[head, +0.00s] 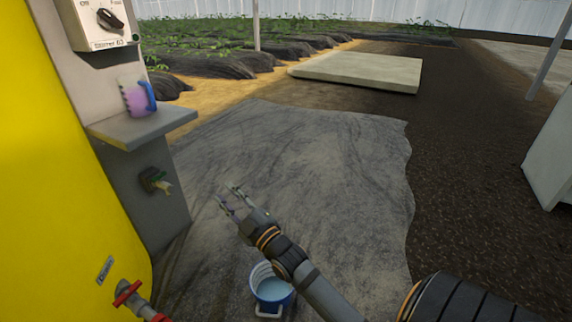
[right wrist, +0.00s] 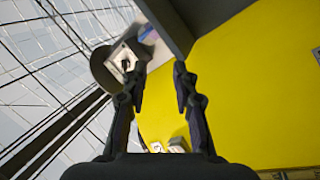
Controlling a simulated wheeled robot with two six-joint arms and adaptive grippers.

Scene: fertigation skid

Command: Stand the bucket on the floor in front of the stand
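A blue bucket (head: 273,290) with a pale inside shows at the bottom middle of the head view, partly behind my right arm. It looks upright over the grey ground sheet; I cannot tell for sure whether its base touches it. The grey stand (head: 150,205) with a shelf is to its left, beside the yellow tank. My right gripper (head: 228,195) is open and empty, above the sheet to the right of the stand, apart from the bucket. In the right wrist view its fingers (right wrist: 160,85) are spread with nothing between them. My left gripper is out of view.
A purple jug with a blue handle (head: 137,97) stands on the stand's shelf (head: 145,126). A small tap (head: 157,181) juts from the stand. The yellow tank (head: 50,170) has a red-handled valve (head: 128,292). The grey sheet (head: 320,160) is clear ahead; a pale slab (head: 358,71) lies beyond.

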